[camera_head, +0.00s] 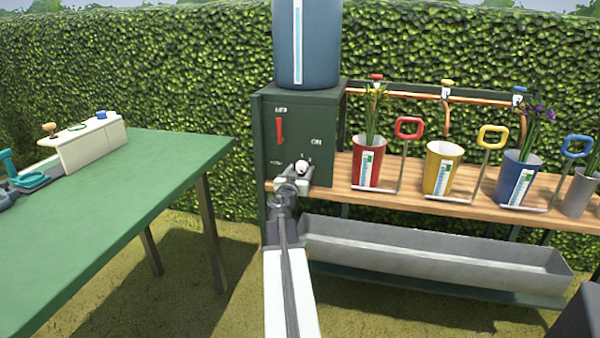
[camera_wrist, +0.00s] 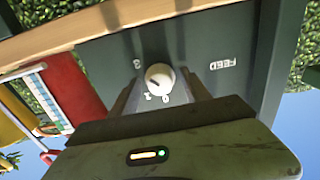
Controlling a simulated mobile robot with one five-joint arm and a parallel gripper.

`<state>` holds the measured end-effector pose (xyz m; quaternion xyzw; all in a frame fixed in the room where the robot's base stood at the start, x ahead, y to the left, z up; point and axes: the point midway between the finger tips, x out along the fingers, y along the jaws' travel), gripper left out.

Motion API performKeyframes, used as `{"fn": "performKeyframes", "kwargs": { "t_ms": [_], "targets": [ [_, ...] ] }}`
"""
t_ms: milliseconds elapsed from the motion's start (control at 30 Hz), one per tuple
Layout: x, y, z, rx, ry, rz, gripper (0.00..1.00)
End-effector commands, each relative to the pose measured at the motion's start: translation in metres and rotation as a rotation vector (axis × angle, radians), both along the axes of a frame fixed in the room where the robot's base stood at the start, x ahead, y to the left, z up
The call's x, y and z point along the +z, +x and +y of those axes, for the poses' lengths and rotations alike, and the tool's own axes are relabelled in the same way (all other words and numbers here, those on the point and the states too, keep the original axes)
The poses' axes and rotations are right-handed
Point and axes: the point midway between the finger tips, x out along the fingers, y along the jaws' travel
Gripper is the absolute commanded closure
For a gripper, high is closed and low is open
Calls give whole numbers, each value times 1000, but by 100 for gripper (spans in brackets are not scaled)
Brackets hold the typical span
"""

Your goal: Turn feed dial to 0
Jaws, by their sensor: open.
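The white round feed dial (camera_head: 302,167) is low on the front of the dark green control box (camera_head: 345,110). In the wrist view, turned upside down, the dial (camera_wrist: 160,77) has a dark mark at its lower left, seemingly toward the numeral 1. A 3 shows to its left, a 0 below it, and FEED to its right. My gripper (camera_head: 291,184) is at the box front. In the wrist view its open fingers (camera_wrist: 161,88) lie on both sides of the dial; I cannot tell if they touch it.
A red lever (camera_head: 279,130) is on the box above the dial. A blue tank (camera_head: 318,45) stands on top. To the right, a wooden shelf (camera_head: 410,199) holds red, yellow and blue pots with handles. A grey trough (camera_head: 430,255) is below. A green table (camera_head: 120,210) is at left.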

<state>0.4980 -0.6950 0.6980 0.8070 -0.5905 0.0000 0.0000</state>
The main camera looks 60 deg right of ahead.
Motion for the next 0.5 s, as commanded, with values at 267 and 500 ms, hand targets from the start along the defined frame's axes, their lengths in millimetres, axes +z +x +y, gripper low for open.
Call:
{"fn": "performKeyframes", "kwargs": {
  "t_ms": [267, 500],
  "targets": [
    [0, -1, 0, -1, 0, 0, 92],
    [0, -1, 0, -1, 0, 0, 100]
  ]
}}
